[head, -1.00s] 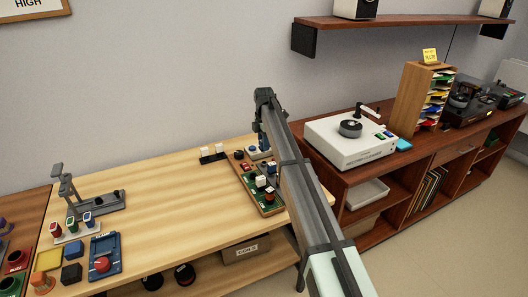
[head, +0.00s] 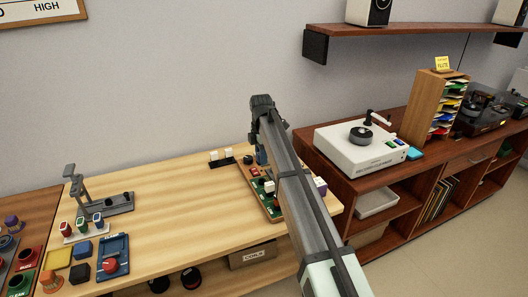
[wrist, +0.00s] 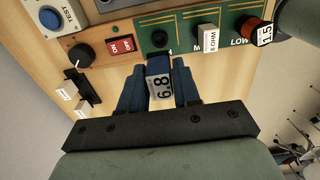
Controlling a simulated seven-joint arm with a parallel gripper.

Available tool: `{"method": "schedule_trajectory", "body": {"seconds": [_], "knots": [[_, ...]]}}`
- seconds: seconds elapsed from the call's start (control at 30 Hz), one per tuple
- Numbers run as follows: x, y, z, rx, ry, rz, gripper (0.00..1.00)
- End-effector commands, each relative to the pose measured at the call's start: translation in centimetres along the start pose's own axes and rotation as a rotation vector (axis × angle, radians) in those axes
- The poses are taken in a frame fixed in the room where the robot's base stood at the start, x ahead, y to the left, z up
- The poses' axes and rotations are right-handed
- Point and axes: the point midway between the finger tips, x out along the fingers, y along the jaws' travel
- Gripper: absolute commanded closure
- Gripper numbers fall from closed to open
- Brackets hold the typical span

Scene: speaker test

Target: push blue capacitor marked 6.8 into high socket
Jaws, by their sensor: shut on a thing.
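My gripper (wrist: 159,82) is shut on the blue capacitor (wrist: 160,85) in the wrist view. Its white label with 6.8 faces the camera, and a finger lies along each side. Its far end points at the green board (wrist: 183,32). A dark round socket (wrist: 158,39) lies just ahead of it on the board; its label is mostly hidden. I cannot tell whether the capacitor touches it. Further right are a white 8 OHM part (wrist: 208,39) and a part marked 1.5 (wrist: 263,33) by LOW. In the head view my arm hides the gripper and the capacitor.
Beside the socket are a red ON/OFF switch (wrist: 121,45), a black knob (wrist: 81,56) and a blue TEST button (wrist: 49,18). White-topped switches (wrist: 72,97) stand at the left. The middle of the wooden bench (head: 180,195) is clear. A white record player (head: 360,147) stands at right.

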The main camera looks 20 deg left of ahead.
Motion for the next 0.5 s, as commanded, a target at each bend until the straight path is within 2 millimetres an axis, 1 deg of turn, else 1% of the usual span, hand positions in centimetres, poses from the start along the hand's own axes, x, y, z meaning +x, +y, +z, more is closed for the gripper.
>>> {"method": "schedule_trajectory", "body": {"seconds": [0.17, 0.5], "knots": [[1.2, 0.0, 0.0, 0.0, 0.0, 0.0, 0.95], [4.5, 0.0, 0.0, 0.0, 0.0, 0.0, 0.95]]}}
